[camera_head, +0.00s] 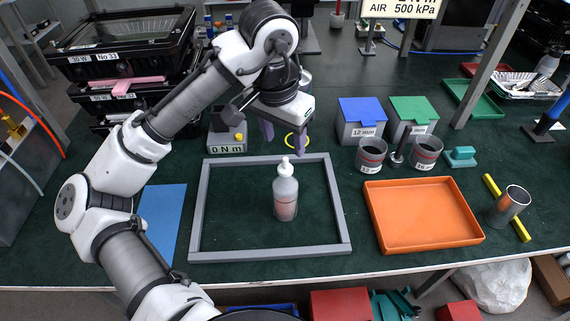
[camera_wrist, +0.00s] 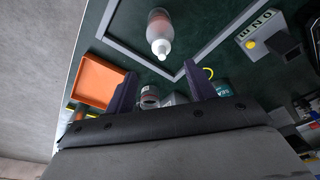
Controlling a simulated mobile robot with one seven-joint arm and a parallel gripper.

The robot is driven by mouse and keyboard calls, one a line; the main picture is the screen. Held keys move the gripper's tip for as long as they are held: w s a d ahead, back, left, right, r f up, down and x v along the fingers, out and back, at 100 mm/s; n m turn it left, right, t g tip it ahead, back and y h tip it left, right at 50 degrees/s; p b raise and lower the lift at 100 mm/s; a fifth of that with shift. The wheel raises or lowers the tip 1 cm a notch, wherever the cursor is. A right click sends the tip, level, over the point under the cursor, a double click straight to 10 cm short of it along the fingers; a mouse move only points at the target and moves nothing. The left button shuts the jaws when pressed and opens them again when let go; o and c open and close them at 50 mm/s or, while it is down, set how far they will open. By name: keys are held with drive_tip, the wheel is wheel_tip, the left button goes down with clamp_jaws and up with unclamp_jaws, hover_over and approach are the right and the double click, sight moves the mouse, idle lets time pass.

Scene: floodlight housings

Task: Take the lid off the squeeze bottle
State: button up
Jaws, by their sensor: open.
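The squeeze bottle (camera_head: 286,190) stands upright inside a grey rectangular frame (camera_head: 268,253) on the green table. It is translucent with reddish contents low down. Its white pointed lid (camera_head: 285,168) is on top. In the wrist view the bottle (camera_wrist: 159,22) shows at the top, its lid (camera_wrist: 161,47) pointing toward the camera. My gripper (camera_head: 285,142) is open and empty, fingers pointing down, above and behind the bottle near the frame's back edge. In the wrist view the lid lies beyond and roughly between the two fingertips (camera_wrist: 160,72), not touched by them.
An orange tray (camera_head: 425,246) lies right of the frame. Behind it stand two grey cups (camera_head: 371,155), a blue-lidded box (camera_head: 361,122) and a green-lidded box (camera_head: 412,122). A "0 Nm" device (camera_head: 227,138) stands behind the frame. A blue mat (camera_head: 162,212) lies left.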

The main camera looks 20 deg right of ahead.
sight(285, 158)
drive_tip(key=f, duration=0.5)
drive_tip(key=w+f+p, duration=0.1)
drive_tip(key=f, duration=0.1)
drive_tip(key=shift+d+f, duration=0.3)
drive_tip(key=shift+d, duration=0.05)
drive_tip(key=c, duration=1)
